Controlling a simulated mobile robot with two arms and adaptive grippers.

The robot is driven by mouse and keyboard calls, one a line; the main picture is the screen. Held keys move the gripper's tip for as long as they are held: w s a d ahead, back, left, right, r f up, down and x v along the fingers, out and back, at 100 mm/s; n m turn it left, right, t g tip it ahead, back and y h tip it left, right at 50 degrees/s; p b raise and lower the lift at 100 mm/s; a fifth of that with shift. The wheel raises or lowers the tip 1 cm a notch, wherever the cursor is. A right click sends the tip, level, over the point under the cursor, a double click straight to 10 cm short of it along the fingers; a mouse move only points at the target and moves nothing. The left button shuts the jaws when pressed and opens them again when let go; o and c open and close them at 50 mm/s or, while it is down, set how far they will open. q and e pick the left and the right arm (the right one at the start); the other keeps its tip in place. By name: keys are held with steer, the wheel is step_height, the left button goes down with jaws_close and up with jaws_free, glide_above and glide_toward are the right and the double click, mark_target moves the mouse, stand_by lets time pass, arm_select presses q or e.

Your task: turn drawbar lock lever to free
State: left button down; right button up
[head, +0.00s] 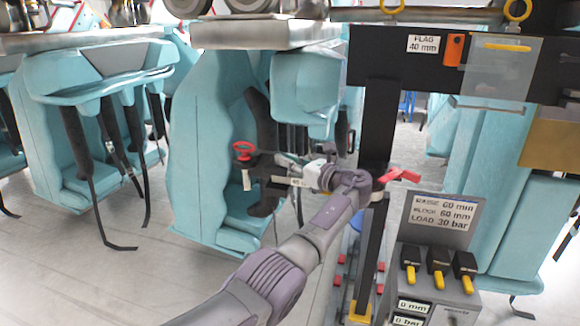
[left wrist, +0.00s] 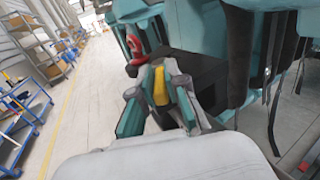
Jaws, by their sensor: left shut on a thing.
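My left gripper (head: 296,166) reaches in on my grey-purple arm to a dark block beneath the seat row in the head view. In the left wrist view its teal fingers (left wrist: 160,104) are shut on a yellow lever (left wrist: 160,86), which stands roughly upright between them beside a black box (left wrist: 195,75). I take this yellow piece for the drawbar lock lever. In the head view it is hidden or too small to make out. My right gripper is in neither view.
A red handwheel (head: 243,151) stands just left of the gripper; it also shows in the left wrist view (left wrist: 133,50). A black post (head: 378,130) with a red handle (head: 402,175) and a control box (head: 440,270) are to the right. Teal seats (head: 205,130) hang close around.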

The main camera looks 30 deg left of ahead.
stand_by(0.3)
arm_select(q)
steer(key=c, duration=1.2)
jaws_free()
steer(key=shift+w+f, duration=0.1)
steer(key=v, duration=1.2)
steer(key=shift+d, duration=0.1)
